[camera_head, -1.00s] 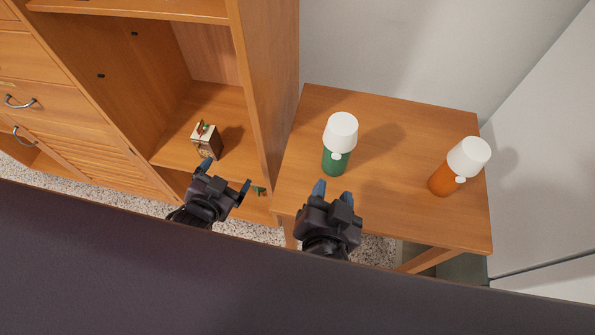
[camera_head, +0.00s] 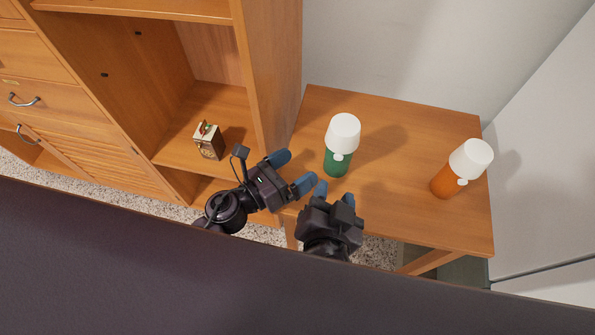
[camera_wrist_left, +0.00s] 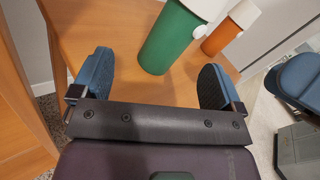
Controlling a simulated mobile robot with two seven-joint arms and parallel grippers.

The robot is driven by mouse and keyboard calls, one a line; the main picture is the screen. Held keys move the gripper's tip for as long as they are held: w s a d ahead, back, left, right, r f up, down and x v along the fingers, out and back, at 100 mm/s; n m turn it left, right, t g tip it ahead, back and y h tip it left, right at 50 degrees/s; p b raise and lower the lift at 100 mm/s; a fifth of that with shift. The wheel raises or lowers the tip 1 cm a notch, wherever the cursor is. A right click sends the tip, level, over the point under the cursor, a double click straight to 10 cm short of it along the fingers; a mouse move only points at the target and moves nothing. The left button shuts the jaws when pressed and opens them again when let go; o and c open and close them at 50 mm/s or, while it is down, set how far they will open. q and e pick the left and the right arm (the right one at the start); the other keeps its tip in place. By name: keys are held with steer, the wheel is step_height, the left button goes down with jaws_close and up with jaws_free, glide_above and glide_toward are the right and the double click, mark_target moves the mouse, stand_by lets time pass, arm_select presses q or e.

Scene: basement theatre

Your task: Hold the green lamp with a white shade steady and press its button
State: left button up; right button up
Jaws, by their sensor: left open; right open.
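The green lamp with a white shade (camera_head: 336,163) stands upright on the wooden table in the head view. A small round white button (camera_head: 338,157) shows on its front, just below the shade. In the left wrist view the lamp's green body (camera_wrist_left: 168,40) is ahead, between and beyond the open fingers. My left gripper (camera_head: 292,170) is open and empty, to the left of the lamp and pointing toward it, apart from it. My right gripper (camera_head: 335,191) is open and empty at the table's front edge, just in front of the lamp.
An orange lamp with a white shade (camera_head: 448,180) stands on the right of the wooden table (camera_head: 400,218); it also shows in the left wrist view (camera_wrist_left: 222,36). A wooden shelf unit (camera_head: 272,80) rises left of the table, with a small box (camera_head: 209,142) inside. The table between the lamps is clear.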

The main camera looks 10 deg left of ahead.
mark_target(340, 152)
arm_select(q)
steer(key=m, duration=0.2)
steer(key=s+d+m+g+h, duration=0.1)
steer(key=m, duration=0.1)
steer(key=shift+f, duration=0.15)
steer(key=shift+w+d+m, duration=0.1)
steer(key=shift+m, duration=0.3)
steer(key=x, duration=1)
steer(key=shift+w+d+f, duration=0.1)
steer(key=shift+w+d, duration=0.1)
steer(key=shift+d, duration=0.05)
steer(key=shift+c, duration=0.4)
steer(key=c, duration=1.1)
arm_select(e)
jaws_close()
stand_by(1.0)
